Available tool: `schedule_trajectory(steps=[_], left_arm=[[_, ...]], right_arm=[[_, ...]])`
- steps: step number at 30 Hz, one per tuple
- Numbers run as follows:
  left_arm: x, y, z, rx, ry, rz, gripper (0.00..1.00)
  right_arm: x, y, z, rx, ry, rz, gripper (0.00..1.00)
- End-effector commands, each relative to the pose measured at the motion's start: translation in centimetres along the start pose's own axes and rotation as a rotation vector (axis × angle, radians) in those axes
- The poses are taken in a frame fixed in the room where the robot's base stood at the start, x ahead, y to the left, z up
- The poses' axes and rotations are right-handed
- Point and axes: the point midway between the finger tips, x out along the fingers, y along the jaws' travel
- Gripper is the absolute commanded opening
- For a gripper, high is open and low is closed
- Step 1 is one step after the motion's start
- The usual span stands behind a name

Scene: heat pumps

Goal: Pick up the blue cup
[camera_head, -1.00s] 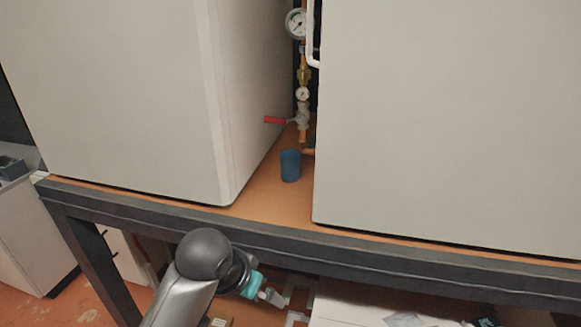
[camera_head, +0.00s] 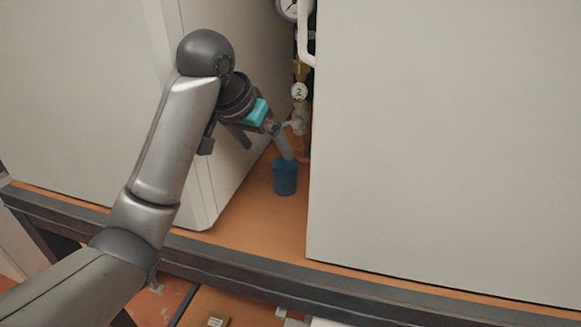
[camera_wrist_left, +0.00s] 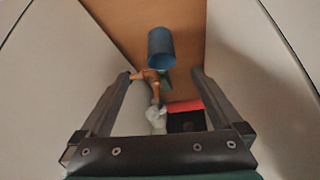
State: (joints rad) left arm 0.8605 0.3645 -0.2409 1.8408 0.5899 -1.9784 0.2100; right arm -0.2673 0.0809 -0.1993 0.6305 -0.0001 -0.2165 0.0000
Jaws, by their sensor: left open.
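The blue cup (camera_head: 285,179) stands upright on the orange-brown shelf top (camera_head: 262,212) in the gap between two large pale cabinets. My left gripper (camera_head: 268,151) is open and empty, reaching into the gap from the left. One finger overlaps the cup's rim in the head view; whether it touches cannot be told there. In the left wrist view the cup (camera_wrist_left: 161,50) lies just beyond the fingertips, between their lines, and the open fingers (camera_wrist_left: 161,73) are spread wider than the cup. My right gripper is not in view.
The left cabinet (camera_head: 90,110) and right cabinet (camera_head: 440,150) wall in the narrow gap. Pipework with gauges (camera_head: 299,92) stands behind the cup. A red handle (camera_wrist_left: 185,105) shows between the fingers. The dark table edge (camera_head: 250,275) runs along the front.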

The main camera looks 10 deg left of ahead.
Motion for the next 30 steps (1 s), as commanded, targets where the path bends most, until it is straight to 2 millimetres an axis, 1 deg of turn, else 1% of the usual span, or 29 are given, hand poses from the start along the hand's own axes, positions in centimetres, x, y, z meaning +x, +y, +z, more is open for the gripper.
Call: schedule_trajectory(steps=[1, 2, 6, 10, 12, 15, 18, 23, 26, 30], left_arm=[[0.4, 0.0, 0.0, -0.001, -0.003, 0.001, 1.0], [0.7, 0.0, 0.0, -0.001, -0.003, 0.001, 1.0], [3.3, 0.0, 0.1, -0.001, -0.007, 0.001, 1.0], [6.1, 0.0, 0.0, -0.002, -0.006, 0.002, 1.0], [7.5, 0.0, 0.1, -0.002, -0.005, 0.001, 1.0], [8.8, 0.0, 0.0, -0.001, -0.003, 0.001, 1.0], [9.6, 0.0, -0.1, 0.0, -0.001, 0.0, 1.0], [10.3, 0.0, -0.1, 0.0, -0.001, 0.0, 1.0], [11.1, -0.1, -0.3, -0.001, -0.003, 0.001, 1.0], [12.7, -0.2, -0.6, -0.001, -0.004, 0.0, 1.0]], right_arm=[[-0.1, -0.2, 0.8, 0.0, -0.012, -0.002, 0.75], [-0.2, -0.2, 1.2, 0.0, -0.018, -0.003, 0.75], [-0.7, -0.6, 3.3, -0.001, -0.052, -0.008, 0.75], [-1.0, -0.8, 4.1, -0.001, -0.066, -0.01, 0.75], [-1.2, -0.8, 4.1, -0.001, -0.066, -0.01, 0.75], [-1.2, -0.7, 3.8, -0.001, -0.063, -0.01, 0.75], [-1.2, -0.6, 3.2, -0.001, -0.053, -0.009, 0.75], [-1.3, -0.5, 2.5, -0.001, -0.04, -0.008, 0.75], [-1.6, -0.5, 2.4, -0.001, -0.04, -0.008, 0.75], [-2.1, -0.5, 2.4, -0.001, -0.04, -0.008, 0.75]])
